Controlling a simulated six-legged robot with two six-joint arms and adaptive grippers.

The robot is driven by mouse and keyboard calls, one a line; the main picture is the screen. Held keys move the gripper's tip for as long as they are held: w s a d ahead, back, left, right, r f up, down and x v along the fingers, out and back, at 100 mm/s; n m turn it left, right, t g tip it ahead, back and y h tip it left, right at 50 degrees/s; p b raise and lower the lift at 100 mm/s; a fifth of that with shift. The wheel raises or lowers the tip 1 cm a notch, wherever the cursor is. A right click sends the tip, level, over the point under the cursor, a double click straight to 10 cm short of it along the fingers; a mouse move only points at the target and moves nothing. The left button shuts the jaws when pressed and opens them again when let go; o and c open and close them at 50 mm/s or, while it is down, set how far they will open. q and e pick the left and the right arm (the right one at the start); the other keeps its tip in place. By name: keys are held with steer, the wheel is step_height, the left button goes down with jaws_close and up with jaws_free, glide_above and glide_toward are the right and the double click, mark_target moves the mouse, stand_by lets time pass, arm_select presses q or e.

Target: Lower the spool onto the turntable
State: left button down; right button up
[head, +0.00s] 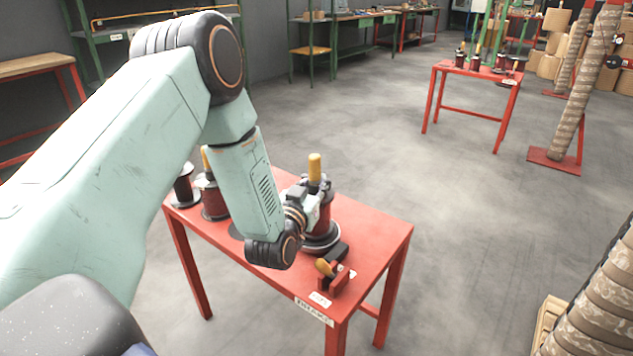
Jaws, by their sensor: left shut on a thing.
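The spool (323,220), wound in dark red, stands upright near the middle of the near red table. A yellow-topped post (315,168) sticks up at its top. My left gripper (312,195) is shut on the spool from the left side, and my wrist partly hides the spool. A dark round base with a pale rim, which looks like the turntable (322,243), lies directly under the spool. I cannot tell whether the spool touches it. My right gripper is not in view.
Other dark red spools (214,200) stand at the left of the near table (376,235). A red holder with a yellow-and-black tool (333,272) sits at its front edge. A second red table (478,76) stands farther back. Wrapped columns (583,90) rise at right.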

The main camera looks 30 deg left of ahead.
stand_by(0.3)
arm_select(q)
steer(key=c, duration=1)
jaws_free()
steer(key=shift+f, duration=0.1)
steer(key=shift+s, duration=0.1)
steer(key=v, duration=1.2)
